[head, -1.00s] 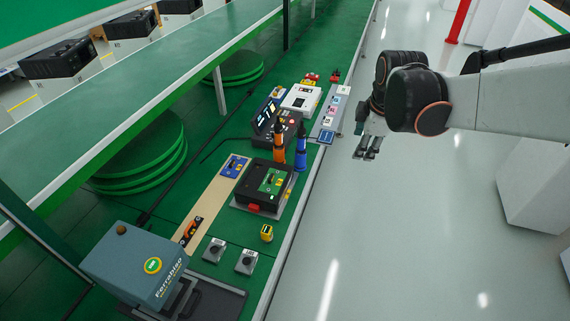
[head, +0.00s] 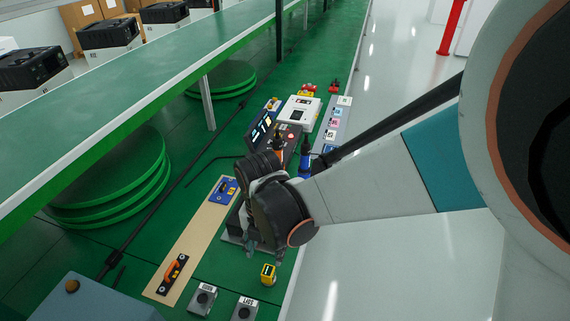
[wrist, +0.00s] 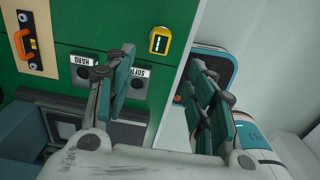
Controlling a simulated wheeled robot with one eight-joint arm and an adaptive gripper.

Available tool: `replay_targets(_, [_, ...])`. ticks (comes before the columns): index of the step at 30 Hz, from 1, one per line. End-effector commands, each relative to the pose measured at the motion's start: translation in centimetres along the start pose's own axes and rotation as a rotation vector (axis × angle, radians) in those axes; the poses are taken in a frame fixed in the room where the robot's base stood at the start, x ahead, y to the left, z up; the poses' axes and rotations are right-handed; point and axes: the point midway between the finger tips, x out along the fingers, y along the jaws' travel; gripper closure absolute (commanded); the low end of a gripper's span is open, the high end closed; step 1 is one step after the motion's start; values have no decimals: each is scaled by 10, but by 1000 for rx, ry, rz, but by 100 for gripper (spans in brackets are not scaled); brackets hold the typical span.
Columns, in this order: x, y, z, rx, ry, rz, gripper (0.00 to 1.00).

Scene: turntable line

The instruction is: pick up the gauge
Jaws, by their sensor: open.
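The gauge, a small yellow block with a dark display (head: 268,274), stands on the green bench near its right edge. In the wrist view the gauge (wrist: 159,41) is near the top, beyond and between my fingertips, and not touched by them. My gripper (head: 264,250) is over the bench just behind the gauge in the head view, and hides most of the black device there. In the wrist view my gripper (wrist: 162,62) is open, with nothing between its fingers.
Two grey blocks, one labelled HARD (wrist: 84,72) and one labelled SOFT (head: 245,309), sit near the gauge. A beige strip (head: 205,235) holds an orange-handled tool (head: 173,268) and a blue item (head: 223,189). Pale floor lies right of the bench edge.

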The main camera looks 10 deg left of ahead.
Motion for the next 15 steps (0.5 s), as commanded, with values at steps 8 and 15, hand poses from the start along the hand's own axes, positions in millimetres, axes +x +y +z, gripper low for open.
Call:
replay_targets(8, [51,1,0,-6,1,-1,50])
replay_targets(15, [80,1,1,-4,0,-1,50])
